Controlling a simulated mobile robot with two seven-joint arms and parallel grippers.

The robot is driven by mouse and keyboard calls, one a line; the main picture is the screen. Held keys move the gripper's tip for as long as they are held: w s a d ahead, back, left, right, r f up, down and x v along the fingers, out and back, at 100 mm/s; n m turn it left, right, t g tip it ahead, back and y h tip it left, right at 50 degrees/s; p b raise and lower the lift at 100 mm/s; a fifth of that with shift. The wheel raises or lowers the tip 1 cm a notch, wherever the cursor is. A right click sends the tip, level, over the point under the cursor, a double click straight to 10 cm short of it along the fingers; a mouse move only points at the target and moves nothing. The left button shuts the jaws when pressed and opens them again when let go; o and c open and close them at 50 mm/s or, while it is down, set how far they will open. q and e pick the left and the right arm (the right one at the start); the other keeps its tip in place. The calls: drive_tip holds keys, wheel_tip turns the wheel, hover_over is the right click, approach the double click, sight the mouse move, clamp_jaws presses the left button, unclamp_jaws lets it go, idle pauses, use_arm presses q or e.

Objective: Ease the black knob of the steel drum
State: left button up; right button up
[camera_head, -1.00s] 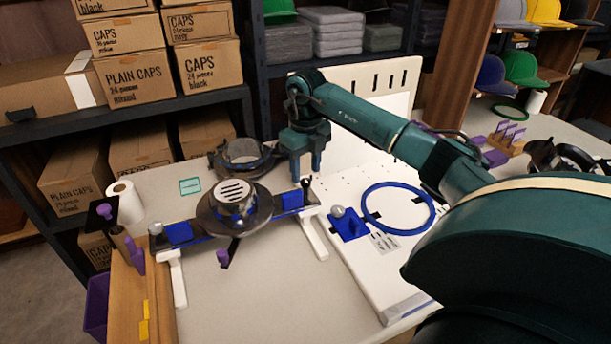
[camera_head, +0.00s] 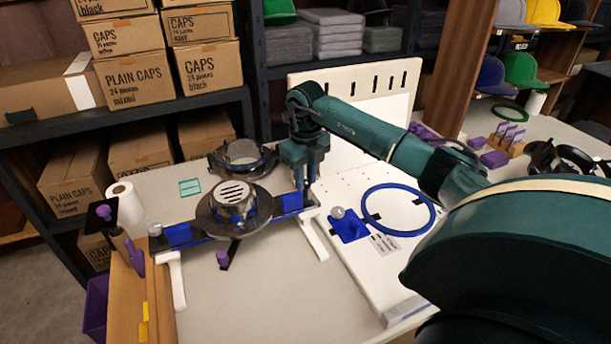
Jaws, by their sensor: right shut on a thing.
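The steel drum (camera_head: 213,214) is a shiny round body with a slotted pale cap on top, set on a blue-and-black bar with white legs on the table. The black knob at the bar's right end is mostly hidden by my right gripper (camera_head: 305,188). That gripper points down there, its fingers shut on the knob, just right of a blue block (camera_head: 291,202). My left gripper is not in view.
A white board (camera_head: 370,275) with a blue ring (camera_head: 399,209) and a blue plate with a ball knob (camera_head: 349,227) lies to the right. A clear-and-dark ring part (camera_head: 243,157) sits behind the drum.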

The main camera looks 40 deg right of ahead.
drive_tip(key=shift+c, duration=0.7)
